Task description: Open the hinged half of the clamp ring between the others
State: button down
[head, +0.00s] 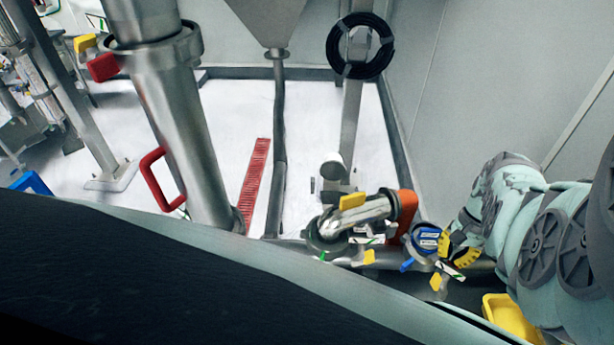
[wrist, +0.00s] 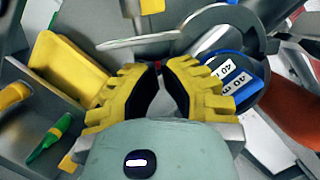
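My gripper (head: 443,245) has yellow toothed fingers with black pads and is beside the blue-labelled part (head: 428,238) of the sifter line. In the wrist view my gripper's fingertips (wrist: 161,66) are close together, with a narrow gap between the pads. A grey curved clamp ring half (wrist: 222,14) arches just beyond the tips, beside a flat grey metal arm (wrist: 135,42). The blue disc with white labels (wrist: 236,78) sits at the right finger. Whether the fingers touch or hold the metal is hidden, and how far the clamp is open is unclear.
An orange part (head: 406,210) and steel pipe with a yellow handle (head: 352,201) stand left of my gripper. In the wrist view, a yellow tray (wrist: 62,68) and green-yellow marker (wrist: 50,138) lie at left.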

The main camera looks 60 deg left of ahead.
jog(key=shift+s+d, duration=0.1)
jog(key=shift+s, duration=0.35)
jog(key=shift+s+p, duration=0.1)
jog(key=shift+p, duration=0.3)
jog(key=shift+s+d+m, duration=0.1)
jog(key=shift+s+m, duration=0.1)
jog(key=shift+m, duration=0.2)
